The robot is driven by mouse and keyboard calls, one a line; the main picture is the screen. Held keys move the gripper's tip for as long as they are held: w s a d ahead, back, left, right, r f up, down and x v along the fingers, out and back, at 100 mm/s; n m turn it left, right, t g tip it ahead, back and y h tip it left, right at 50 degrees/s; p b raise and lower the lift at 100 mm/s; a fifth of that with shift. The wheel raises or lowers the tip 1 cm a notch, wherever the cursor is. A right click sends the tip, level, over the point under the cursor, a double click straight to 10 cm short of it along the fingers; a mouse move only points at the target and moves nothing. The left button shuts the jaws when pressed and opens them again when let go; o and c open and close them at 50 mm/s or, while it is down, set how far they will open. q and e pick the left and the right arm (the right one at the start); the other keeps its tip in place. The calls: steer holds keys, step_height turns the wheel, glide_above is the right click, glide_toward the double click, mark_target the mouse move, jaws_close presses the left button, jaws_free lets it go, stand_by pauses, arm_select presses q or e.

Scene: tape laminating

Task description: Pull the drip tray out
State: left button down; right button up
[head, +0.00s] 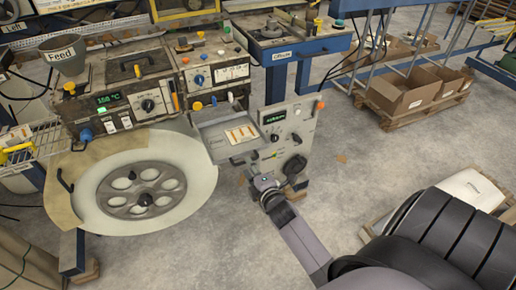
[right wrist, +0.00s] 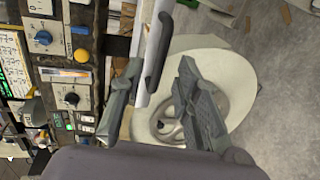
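The drip tray (head: 229,139) is a shallow grey tray with an orange-striped label inside. It sits at the front of the laminating machine, below the control panel and above the large white roll. In the right wrist view the tray's pale edge (right wrist: 152,40) stands on end, with a dark bar handle (right wrist: 158,55) along it. My right gripper (head: 264,182) is just in front of the tray's near side. Its fingers (right wrist: 158,68) are open, one on each side of the handle in the picture; I see no contact. My left gripper is not in view.
The white roll (head: 193,146) with its grey hub lies below and left of the tray. A grey control panel (head: 290,125) with knobs stands right of it. Cardboard boxes (head: 402,92) sit on a pallet at the back right.

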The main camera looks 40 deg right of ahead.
steer(key=v, duration=0.7)
steer(key=shift+s, duration=0.35)
steer(key=shift+a, duration=0.1)
steer(key=s+a+f+m+g+y, duration=0.1)
steer(key=s+a+f+m+g, duration=0.15)
steer(key=f, duration=0.65)
steer(key=s+a+f+m+g+y, duration=0.1)
steer(key=s+a+f+m+g, duration=0.2)
steer(key=f, duration=0.5)
steer(key=s+a+f+m+g+y, duration=0.15)
steer(key=s+f, duration=0.25)
steer(key=f, duration=0.5)
steer(key=s+a+f+m+g, duration=0.1)
steer(key=s+f+m+g, duration=0.1)
steer(key=s+f, duration=0.3)
steer(key=s+a+f+m+g, duration=0.1)
steer(key=s+f, duration=0.5)
steer(key=s, duration=0.8)
steer(key=s+a+f+m+g, duration=0.1)
steer(key=s+f+m+g, duration=0.2)
steer(key=s+f, duration=0.3)
steer(key=s+g, duration=0.1)
steer(key=s, duration=0.2)
steer(key=shift+s+f, duration=0.2)
steer(key=shift+a, duration=0.1)
